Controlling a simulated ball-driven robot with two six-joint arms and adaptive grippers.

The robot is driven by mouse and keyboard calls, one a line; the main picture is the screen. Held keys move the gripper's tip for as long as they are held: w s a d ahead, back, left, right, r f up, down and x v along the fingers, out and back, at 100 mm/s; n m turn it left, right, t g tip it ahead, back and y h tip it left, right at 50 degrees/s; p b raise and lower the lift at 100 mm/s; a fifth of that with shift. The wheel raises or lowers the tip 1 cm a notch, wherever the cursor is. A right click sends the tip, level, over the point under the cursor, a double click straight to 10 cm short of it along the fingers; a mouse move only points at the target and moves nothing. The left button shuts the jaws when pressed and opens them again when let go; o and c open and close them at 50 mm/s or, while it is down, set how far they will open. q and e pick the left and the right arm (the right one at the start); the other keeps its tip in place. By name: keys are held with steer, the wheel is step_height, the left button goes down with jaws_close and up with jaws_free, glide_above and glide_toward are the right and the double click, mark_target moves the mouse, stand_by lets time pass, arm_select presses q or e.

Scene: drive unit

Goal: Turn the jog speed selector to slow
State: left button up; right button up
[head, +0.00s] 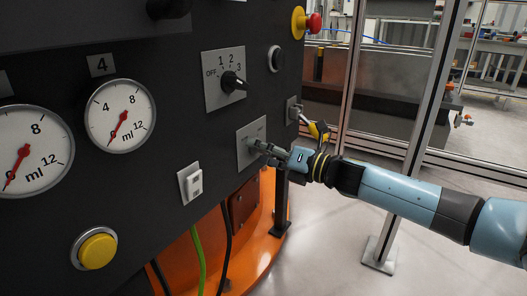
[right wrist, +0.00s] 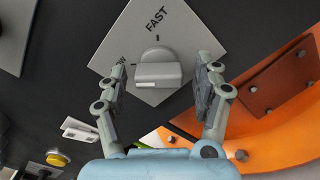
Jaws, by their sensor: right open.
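The jog speed selector is a grey knob (right wrist: 158,72) on a light square plate (right wrist: 112,50). The plate reads FAST, and a second word at its left is mostly hidden by a finger. I cannot tell for sure which mark the knob points to. In the head view the plate (head: 245,154) is on the dark panel, and my gripper covers the knob. My right gripper (head: 264,148) is at the plate. In the right wrist view its fingers (right wrist: 161,78) stand open on both sides of the knob, with gaps visible. My left gripper is out of view.
Above the plate is a rotary switch (head: 233,84) marked OFF, 1, 2, 3. A white rocker switch (head: 194,184) and a yellow button (head: 97,250) are at lower left. A small grey fixture (head: 293,110) is close at upper right. Orange machinery (head: 262,225) lies below.

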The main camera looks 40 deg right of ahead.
steer(key=v, duration=1.2)
stand_by(0.3)
